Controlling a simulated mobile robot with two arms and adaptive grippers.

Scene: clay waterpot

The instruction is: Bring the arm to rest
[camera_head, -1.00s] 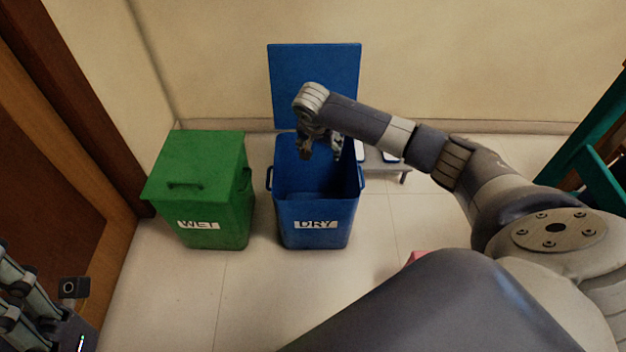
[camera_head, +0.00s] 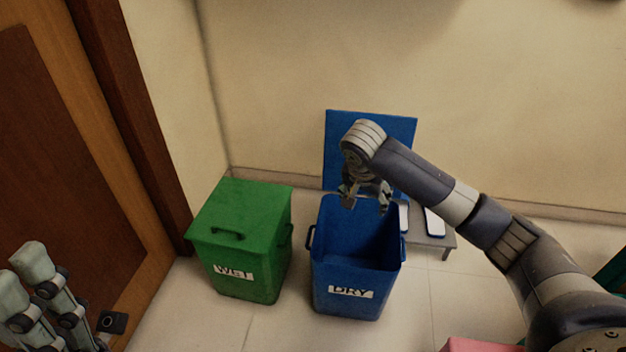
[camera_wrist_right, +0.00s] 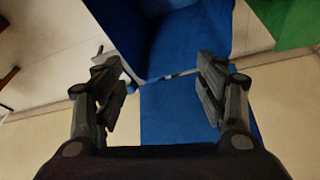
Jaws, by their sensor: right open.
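My right gripper (camera_head: 366,198) hangs over the back part of the open blue bin (camera_head: 345,292) labelled DRY, with its fingers pointing down. In the right wrist view the right gripper (camera_wrist_right: 162,85) has its fingers wide apart with nothing between them. The blue bin (camera_wrist_right: 185,45) lies beyond the fingertips. My left gripper (camera_head: 60,300) is partly visible at the lower left, apart from the bins; its fingertips are not clearly shown.
A green bin (camera_head: 240,270) labelled WET, lid closed, stands left of the blue bin. The blue lid (camera_head: 400,135) stands raised behind. A low grey stand (camera_head: 436,240) with white-topped items is to the right. A brown door (camera_head: 60,150) is on the left.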

